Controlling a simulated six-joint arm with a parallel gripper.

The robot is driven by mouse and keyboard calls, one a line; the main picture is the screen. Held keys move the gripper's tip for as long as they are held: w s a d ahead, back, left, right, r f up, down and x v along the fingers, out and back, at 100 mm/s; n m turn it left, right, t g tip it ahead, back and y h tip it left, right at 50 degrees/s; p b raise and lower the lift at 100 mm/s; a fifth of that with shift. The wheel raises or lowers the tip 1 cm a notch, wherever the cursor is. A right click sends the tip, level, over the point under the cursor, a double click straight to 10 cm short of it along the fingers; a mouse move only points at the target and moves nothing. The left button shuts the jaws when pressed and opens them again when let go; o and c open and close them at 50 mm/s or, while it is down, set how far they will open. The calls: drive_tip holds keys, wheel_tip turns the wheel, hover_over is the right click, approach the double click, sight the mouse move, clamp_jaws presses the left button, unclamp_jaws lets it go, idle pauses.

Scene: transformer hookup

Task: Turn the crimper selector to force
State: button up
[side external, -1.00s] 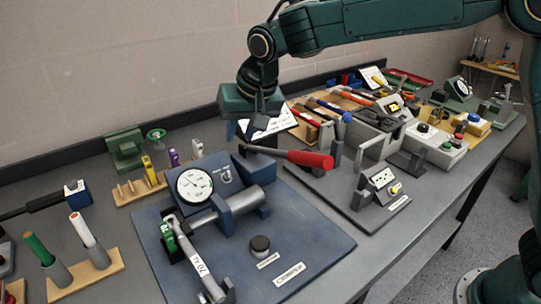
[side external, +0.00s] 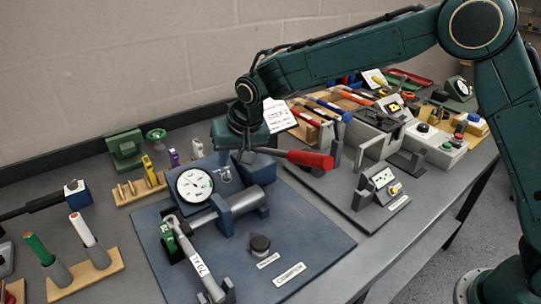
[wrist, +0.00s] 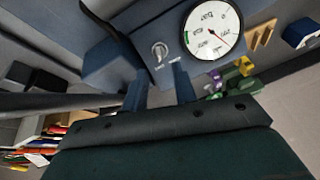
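The crimper's blue base (side external: 320,240) carries a white dial gauge (side external: 194,185) on a blue housing; the gauge also shows in the wrist view (wrist: 212,30). Beside it on the same panel is a small metallic selector (wrist: 159,50), near small markings too blurred to read; which setting it points at I cannot tell. It shows faintly in the side view (side external: 226,173). My gripper (side external: 240,157) is above and behind the panel. In the wrist view my gripper (wrist: 158,80) has its two blue fingers apart, with the selector just beyond the gap, apparently untouched.
A red-handled lever (side external: 305,158) reaches out right of my gripper. A dark round knob (side external: 260,243) stands on the base near the CRIMPER label (side external: 289,274). A wooden rack (side external: 140,188) with small coloured pieces is left of the gauge. Other tools crowd the right.

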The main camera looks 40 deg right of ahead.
sight(225, 174)
drive_tip(key=shift+x, duration=2.4)
clamp_jaws()
drive_tip(key=shift+n, duration=0.3)
drive_tip(key=n, duration=0.1)
drive_tip(key=n+h, duration=0.1)
drive_tip(key=n, duration=0.1)
drive_tip(key=shift+a, duration=0.25)
drive_tip(key=n, duration=0.2)
drive_tip(key=n+h, duration=0.1)
drive_tip(key=n, duration=0.1)
drive_tip(key=shift+a+n, duration=0.25)
drive_tip(key=shift+n, duration=0.05)
